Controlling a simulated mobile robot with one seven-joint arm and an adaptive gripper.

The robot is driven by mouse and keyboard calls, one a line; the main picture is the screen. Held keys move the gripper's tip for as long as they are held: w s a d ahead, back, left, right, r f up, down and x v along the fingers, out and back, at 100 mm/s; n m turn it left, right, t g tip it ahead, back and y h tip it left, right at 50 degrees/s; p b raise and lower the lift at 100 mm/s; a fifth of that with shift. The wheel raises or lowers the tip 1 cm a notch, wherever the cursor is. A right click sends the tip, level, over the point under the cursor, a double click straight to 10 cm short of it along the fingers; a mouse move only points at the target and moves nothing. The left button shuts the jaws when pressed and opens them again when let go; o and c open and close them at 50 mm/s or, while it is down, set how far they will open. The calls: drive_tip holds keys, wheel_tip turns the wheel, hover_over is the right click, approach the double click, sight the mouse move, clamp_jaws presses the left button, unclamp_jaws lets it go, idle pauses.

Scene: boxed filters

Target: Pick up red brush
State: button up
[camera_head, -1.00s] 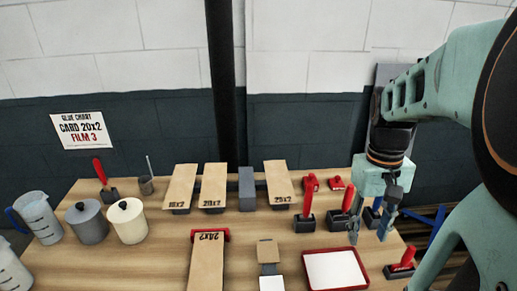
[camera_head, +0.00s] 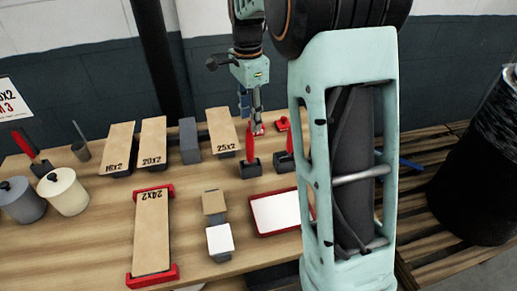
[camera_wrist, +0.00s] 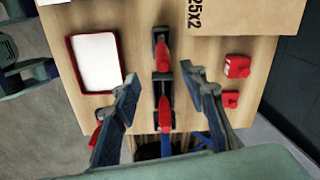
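Two brushes with red handles and dark grey blocks stand side by side at the right of the table: the left one (camera_head: 250,168) and the right one (camera_head: 283,161), which is partly hidden by my arm. In the wrist view, one brush (camera_wrist: 161,45) lies ahead, beyond the fingertips, and the other brush (camera_wrist: 164,97) lies between the fingers. My gripper (camera_head: 257,120) hangs above and behind the left brush in the head view. It is open and empty, with its fingers (camera_wrist: 160,78) spread wide on both sides of the brushes in the wrist view, apart from them.
A red tray with a white sheet (camera_head: 275,211) is in front of the brushes. Small red pieces (camera_wrist: 236,66) and a box marked 25x2 (camera_head: 224,133) are nearby. Another red-handled tool (camera_head: 25,147) stands far left beside pots (camera_head: 63,191).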

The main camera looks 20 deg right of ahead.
sight(248, 130)
drive_tip(key=shift+w+a+f, duration=0.2)
drive_tip(key=shift+w, duration=0.05)
drive_tip(key=shift+f+m, duration=0.3)
drive_tip(key=shift+f, duration=0.05)
wheel_tip(248, 130, down, 5)
drive_tip(key=shift+w+a+r, duration=0.1)
drive_tip(key=shift+r, duration=0.1)
drive_tip(key=shift+d+f+p, duration=0.2)
drive_tip(key=shift+f+p, duration=0.3)
drive_tip(key=shift+f, duration=2.2)
drive_tip(key=shift+c, duration=0.4)
clamp_jaws()
